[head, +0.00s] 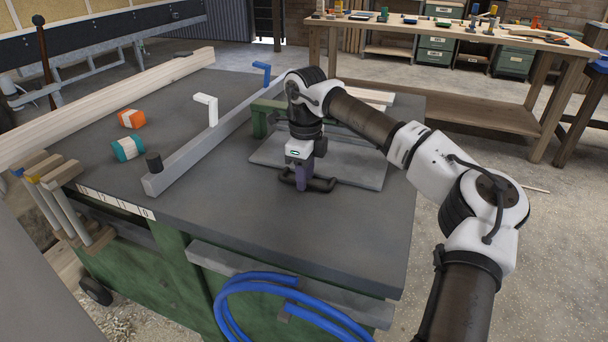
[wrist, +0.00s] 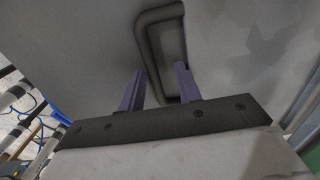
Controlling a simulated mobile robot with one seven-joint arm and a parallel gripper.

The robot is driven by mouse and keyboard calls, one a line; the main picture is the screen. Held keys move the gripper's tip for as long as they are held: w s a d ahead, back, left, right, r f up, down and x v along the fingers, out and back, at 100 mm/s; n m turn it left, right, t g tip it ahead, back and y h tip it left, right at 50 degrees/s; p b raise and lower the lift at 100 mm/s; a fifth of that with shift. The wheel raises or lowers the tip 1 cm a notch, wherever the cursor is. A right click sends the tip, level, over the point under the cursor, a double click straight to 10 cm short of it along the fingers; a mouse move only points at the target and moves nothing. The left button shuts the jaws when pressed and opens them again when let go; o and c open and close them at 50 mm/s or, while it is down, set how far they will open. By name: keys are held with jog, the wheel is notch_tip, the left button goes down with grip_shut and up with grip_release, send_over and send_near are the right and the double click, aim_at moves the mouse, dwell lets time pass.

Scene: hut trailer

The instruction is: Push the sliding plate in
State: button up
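The sliding plate (head: 363,174) is a flat grey sheet on the dark table top, under a green bridge-like frame. A dark loop handle (head: 322,185) is at its front edge; it also shows in the wrist view (wrist: 149,48). My gripper (head: 302,184) points down at the handle, and its purple fingers show in the wrist view (wrist: 160,84). The fingers are spread apart. One side bar of the handle appears between them, with the right finger over the loop's opening. I cannot tell whether they touch it. My arm and gripper hide part of the plate and frame.
A long grey fence (head: 205,146) with white and blue levers lies left of the plate. An orange block (head: 131,118) and a teal roll (head: 127,148) sit farther left. A blue hose (head: 262,283) hangs at the front. The table top before the handle is clear.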

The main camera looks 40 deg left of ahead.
jog(key=shift+s, duration=0.1)
notch_tip(320, 180, up, 14)
jog(key=shift+p, duration=0.4)
jog(key=shift+s+f, duration=0.1)
jog(key=shift+f, duration=0.05)
dwell(0.6)
